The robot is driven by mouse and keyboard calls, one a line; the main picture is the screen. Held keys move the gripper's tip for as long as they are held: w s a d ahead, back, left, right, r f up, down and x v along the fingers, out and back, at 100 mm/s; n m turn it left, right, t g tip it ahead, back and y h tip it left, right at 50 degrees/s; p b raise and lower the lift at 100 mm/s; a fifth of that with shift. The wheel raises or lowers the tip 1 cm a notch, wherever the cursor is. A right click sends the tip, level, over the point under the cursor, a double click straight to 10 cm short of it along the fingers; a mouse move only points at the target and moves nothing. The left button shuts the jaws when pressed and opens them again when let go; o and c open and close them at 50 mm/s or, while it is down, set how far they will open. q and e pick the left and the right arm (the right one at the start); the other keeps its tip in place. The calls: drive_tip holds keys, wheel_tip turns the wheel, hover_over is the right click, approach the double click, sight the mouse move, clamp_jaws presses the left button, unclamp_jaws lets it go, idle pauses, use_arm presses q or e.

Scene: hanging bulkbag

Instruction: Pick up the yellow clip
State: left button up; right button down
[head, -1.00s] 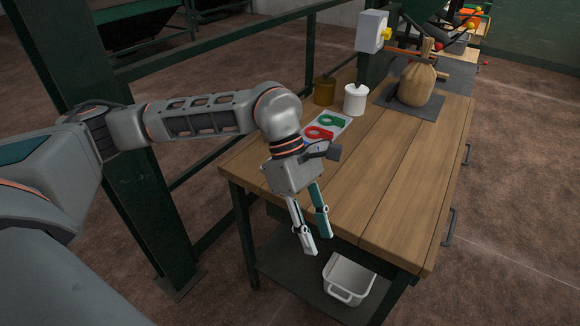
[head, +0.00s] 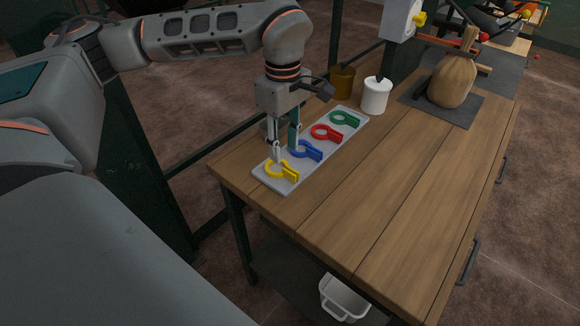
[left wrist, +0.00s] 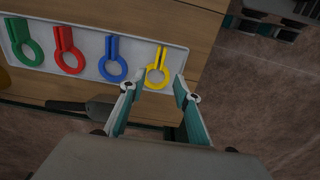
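The yellow clip (head: 281,170) lies at the near end of a light grey tray (head: 265,180) on the wooden table. It also shows in the left wrist view (left wrist: 157,70), a ring with two prongs, just ahead of the fingertips. My left gripper (head: 285,155) is open and empty, pointing down above the near end of the tray. In the left wrist view its two fingers (left wrist: 157,88) are spread apart with the yellow clip's ring between and slightly beyond their tips. The blue clip (head: 306,151) lies beside the yellow one, close to a finger. My right gripper is not seen.
A red clip (head: 326,132) and a green clip (head: 345,118) lie farther along the tray. A white pot (head: 376,96), a brown pot (head: 342,82) and a tied sack (head: 453,82) stand farther back. The table's right side is clear (head: 400,190).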

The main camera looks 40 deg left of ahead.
sight(286, 168)
use_arm(q)
drive_tip(key=shift+s+f, duration=0.15)
drive_tip(key=shift+f, duration=0.4)
drive_tip(key=f, duration=0.1)
drive_tip(key=f+b, duration=0.1)
drive_tip(key=f, duration=0.3)
drive_tip(key=shift+w+d+f+b, duration=0.1)
drive_tip(key=shift+w+f+b, duration=0.1)
drive_tip(key=shift+w+b, duration=0.1)
drive_tip(key=shift+r, duration=0.15)
drive_tip(key=c, duration=0.9)
